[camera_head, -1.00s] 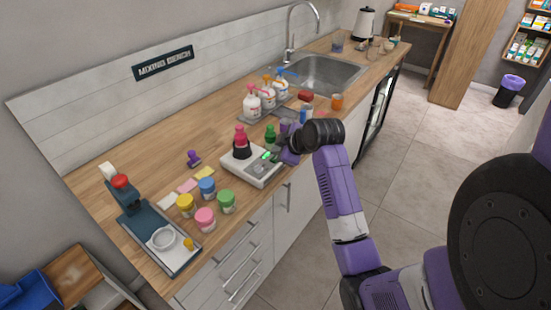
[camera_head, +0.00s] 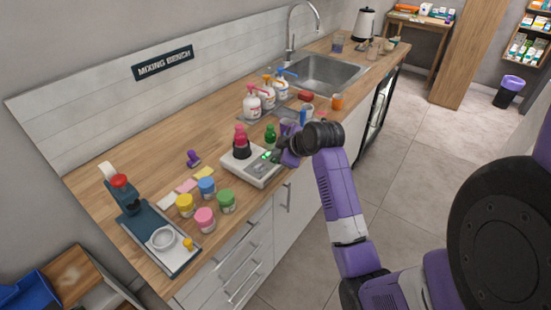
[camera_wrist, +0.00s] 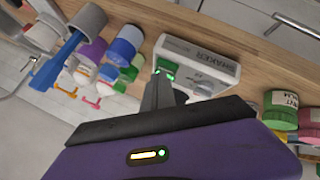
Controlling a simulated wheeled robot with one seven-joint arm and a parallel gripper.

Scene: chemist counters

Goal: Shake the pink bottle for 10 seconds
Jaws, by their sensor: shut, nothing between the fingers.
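The pink bottle (camera_head: 241,134) stands upright in a dark holder on top of the white shaker (camera_head: 251,174) on the counter. The shaker has a lit green display on its right part. In the wrist view the shaker (camera_wrist: 190,54) carries the printed word SHAKER. I cannot make out the pink bottle there. My gripper (camera_head: 276,156) is shut and empty, with its fingertips at the display end of the shaker, right of the bottle. In the wrist view the fingertips (camera_wrist: 165,80) overlap the green lights, so I cannot tell whether they touch.
Several lidded jars (camera_head: 205,217) stand left of the shaker. A green bottle (camera_head: 270,132) stands close behind my gripper. Pump bottles (camera_head: 252,103) on a tray and a sink (camera_head: 325,72) are farther back. A dark press-like device (camera_head: 140,205) stands at the near left end.

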